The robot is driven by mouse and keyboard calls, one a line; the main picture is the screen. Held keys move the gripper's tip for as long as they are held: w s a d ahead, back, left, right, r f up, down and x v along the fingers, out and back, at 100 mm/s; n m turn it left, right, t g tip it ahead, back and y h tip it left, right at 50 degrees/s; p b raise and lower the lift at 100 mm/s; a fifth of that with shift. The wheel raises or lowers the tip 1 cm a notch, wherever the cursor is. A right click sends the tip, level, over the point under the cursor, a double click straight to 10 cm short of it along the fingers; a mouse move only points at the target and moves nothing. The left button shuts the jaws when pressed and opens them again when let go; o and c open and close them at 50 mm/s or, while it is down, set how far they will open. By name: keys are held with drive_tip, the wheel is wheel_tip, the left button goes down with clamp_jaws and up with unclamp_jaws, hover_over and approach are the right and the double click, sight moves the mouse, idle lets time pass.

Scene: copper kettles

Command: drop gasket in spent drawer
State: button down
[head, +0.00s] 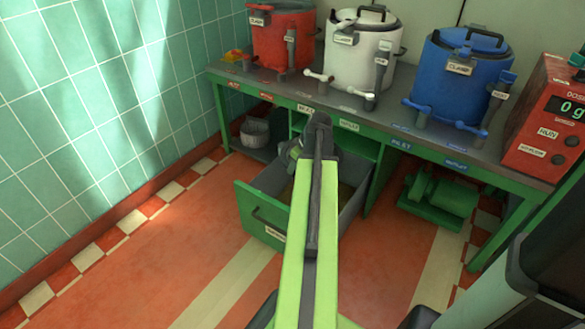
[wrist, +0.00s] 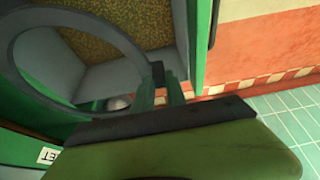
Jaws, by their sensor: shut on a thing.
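The gasket is a large grey ring (wrist: 110,22) in the wrist view. My gripper (wrist: 158,82) is shut on its edge, and the ring hangs out to the left of the fingers. Below it shows the open drawer, with grey walls and a speckled brownish floor (wrist: 88,38). In the head view the green-fronted drawer (head: 252,208) is pulled out from under the bench. My arm reaches over it and hides part of its inside. The fingers and the gasket are not clear there. The label on the drawer front is too small to read.
Red (head: 280,40), white (head: 358,55) and blue (head: 455,80) kettles with taps stand on the green bench (head: 395,128). A red dosing box (head: 550,120) is at the right. A green motor (head: 440,195) sits below. The orange floor in front is clear.

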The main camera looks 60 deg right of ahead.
wheel_tip(320, 180, down, 17)
drive_tip(key=b, duration=1.5)
drive_tip(key=shift+b, duration=0.3)
drive_tip(key=shift+r, duration=0.1)
drive_tip(key=c, duration=1.3)
unclamp_jaws()
drive_tip(key=p+v, duration=1.6)
drive_tip(key=v, duration=0.1)
drive_tip(key=shift+s+r, duration=0.1)
drive_tip(key=shift+r, duration=0.15)
